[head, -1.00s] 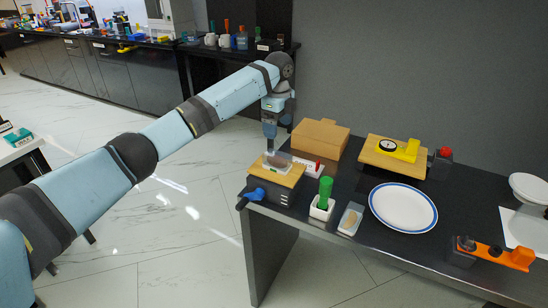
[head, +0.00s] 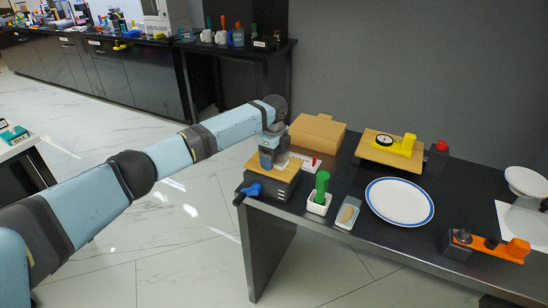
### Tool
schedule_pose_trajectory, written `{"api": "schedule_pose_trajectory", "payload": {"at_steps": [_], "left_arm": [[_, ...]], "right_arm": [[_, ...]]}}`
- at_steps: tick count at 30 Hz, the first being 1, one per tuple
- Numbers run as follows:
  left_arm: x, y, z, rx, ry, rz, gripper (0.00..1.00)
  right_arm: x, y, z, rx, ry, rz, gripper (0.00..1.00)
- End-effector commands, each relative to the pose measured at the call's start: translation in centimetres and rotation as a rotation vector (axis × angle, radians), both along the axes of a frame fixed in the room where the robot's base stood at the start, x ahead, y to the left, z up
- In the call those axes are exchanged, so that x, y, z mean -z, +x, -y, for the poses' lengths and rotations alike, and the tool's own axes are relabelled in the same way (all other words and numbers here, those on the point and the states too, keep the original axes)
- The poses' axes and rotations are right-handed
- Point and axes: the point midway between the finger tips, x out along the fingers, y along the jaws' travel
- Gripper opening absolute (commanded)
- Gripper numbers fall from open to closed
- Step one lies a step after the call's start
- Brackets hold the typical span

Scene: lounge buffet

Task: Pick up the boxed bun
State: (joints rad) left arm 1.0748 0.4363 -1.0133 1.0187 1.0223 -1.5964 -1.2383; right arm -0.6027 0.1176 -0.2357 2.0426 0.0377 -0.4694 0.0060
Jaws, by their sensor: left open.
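My left gripper (head: 267,165) points down over the wooden top of a black box (head: 272,183) at the table's left end. It is open, low over the wood. A small clear box with something brownish in it lay on that top earlier; my gripper and wrist now hide most or all of that spot, and I cannot tell whether the fingers touch it. A second clear box with a tan, bun-like piece (head: 347,213) lies near the table's front edge, apart from my gripper. My right gripper is not in view.
A blue handle (head: 249,191) sticks out from the black box. A green-topped item stands in a white holder (head: 318,207). Nearby are a cardboard box (head: 318,134), a blue-rimmed plate (head: 400,202), a board with a yellow gauge (head: 391,149) and an orange tool (head: 493,246).

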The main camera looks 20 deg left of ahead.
Motion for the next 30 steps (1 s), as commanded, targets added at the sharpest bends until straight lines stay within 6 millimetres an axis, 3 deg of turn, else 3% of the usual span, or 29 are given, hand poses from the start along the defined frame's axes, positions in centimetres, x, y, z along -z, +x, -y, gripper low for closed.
{"api": "schedule_pose_trajectory", "payload": {"at_steps": [7,14,23,26,30], "left_arm": [[0.3,0.0,0.0,0.0,0.0,0.001,0.81],[0.3,0.0,0.0,0.0,0.0,0.001,0.29],[0.0,0.0,0.0,0.0,0.0,0.001,0.29],[-0.9,0.1,0.0,0.0,0.0,0.003,0.29],[-3.6,0.1,0.0,0.001,0.0,0.004,0.29]], "right_arm": [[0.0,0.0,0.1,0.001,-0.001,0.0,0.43],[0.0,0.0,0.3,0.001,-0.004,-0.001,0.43],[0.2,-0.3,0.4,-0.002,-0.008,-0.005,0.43],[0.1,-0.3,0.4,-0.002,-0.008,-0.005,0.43],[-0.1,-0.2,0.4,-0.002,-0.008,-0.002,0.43]]}}
